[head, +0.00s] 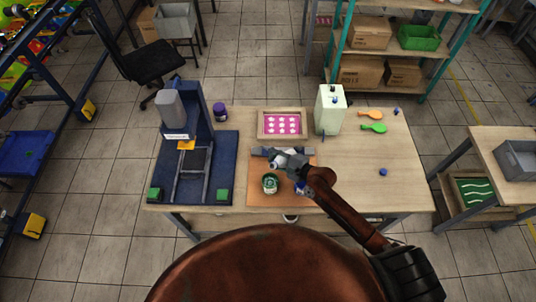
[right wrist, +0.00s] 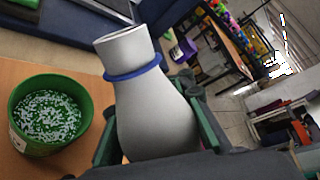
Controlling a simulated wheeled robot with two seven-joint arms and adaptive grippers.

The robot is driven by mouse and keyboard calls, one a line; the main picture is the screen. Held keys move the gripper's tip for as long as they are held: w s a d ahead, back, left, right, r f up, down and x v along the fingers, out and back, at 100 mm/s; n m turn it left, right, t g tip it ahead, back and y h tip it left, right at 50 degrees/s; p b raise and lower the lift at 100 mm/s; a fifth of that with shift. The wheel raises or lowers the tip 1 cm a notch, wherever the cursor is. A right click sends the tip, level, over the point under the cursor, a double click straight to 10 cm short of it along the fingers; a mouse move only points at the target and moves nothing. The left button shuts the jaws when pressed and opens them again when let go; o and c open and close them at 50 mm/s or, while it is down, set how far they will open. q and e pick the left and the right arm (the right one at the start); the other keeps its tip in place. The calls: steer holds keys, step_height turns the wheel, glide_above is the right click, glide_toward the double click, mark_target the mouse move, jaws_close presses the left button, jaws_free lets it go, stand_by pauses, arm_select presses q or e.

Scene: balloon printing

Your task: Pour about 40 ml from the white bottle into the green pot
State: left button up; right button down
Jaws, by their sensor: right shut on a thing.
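The green pot (head: 270,183) stands on the orange-brown board at the front middle of the table. In the right wrist view the pot (right wrist: 48,115) is open, with pale flecks over green inside. My right gripper (head: 290,163) is shut on the white bottle (head: 279,160), just behind and right of the pot. In the right wrist view the bottle (right wrist: 150,105) has a blue ring round its neck, and a finger lies on each side of its body. Its mouth is apart from the pot. No stream shows, and the bottle's exact tilt is hard to tell. My left gripper is out of view.
A blue press machine (head: 198,125) stands at the left of the table, with a purple-lidded jar (head: 220,112) beside it. A pink patterned tray (head: 282,124) and a pale green canister (head: 330,110) are behind.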

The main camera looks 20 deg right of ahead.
steer(key=shift+w+d+f+n+h+p, duration=0.15)
steer(key=shift+d+f+n+h+p, duration=0.1)
steer(key=shift+f+n+h+p, duration=0.4)
stand_by(1.3)
steer(key=shift+f+n+p, duration=0.2)
steer(key=shift+n+p, duration=0.15)
steer(key=shift+f+n+t, duration=0.2)
steer(key=shift+n+t, duration=0.1)
steer(key=shift+d+f+p, duration=0.1)
steer(key=shift+f+p, duration=0.15)
steer(key=shift+p, duration=0.1)
stand_by(0.5)
steer(key=shift+a+r+m+y+p, duration=0.2)
steer(key=shift+r+m+y+p, duration=0.2)
steer(key=shift+r+m, duration=0.4)
